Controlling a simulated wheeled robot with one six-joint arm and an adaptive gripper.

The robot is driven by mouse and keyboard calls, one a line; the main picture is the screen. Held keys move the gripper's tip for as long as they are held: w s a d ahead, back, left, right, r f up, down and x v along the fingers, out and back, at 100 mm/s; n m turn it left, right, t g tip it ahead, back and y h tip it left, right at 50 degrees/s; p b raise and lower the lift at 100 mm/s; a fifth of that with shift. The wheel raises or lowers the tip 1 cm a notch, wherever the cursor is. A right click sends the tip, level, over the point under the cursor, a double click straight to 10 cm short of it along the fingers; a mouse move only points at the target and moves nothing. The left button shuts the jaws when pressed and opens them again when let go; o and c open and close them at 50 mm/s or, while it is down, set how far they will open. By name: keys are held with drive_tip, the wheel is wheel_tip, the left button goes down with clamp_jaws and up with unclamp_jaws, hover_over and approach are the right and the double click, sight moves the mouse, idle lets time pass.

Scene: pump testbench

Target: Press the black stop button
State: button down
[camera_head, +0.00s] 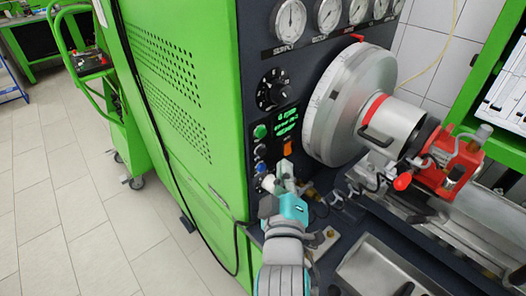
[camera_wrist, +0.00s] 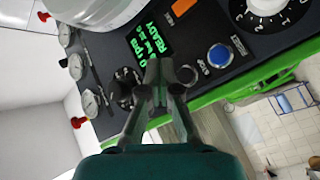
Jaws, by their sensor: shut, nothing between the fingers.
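The black stop button (camera_head: 261,150) sits on the dark control panel, between a green button (camera_head: 260,131) above and a blue button (camera_head: 261,167) below. In the wrist view, the black button (camera_wrist: 187,75) shows just right of my fingertips, with the blue button (camera_wrist: 219,55) further right. My gripper (camera_head: 285,170) is shut and empty, its fingers pointing at the panel from below and in front. In the wrist view my gripper (camera_wrist: 160,68) covers the place of the green button. I cannot tell whether the fingertips touch the panel.
A lit green display (camera_wrist: 150,42) and an orange switch (camera_head: 287,147) lie beside the buttons. A black dial (camera_head: 271,90) is above; another dial (camera_wrist: 268,12) shows in the wrist view. The large grey drum (camera_head: 345,105) and red clamp (camera_head: 455,165) stand to the right.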

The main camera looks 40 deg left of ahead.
drive_tip(key=shift+s+d, duration=0.1)
drive_tip(key=shift+d, duration=0.75)
idle(0.3)
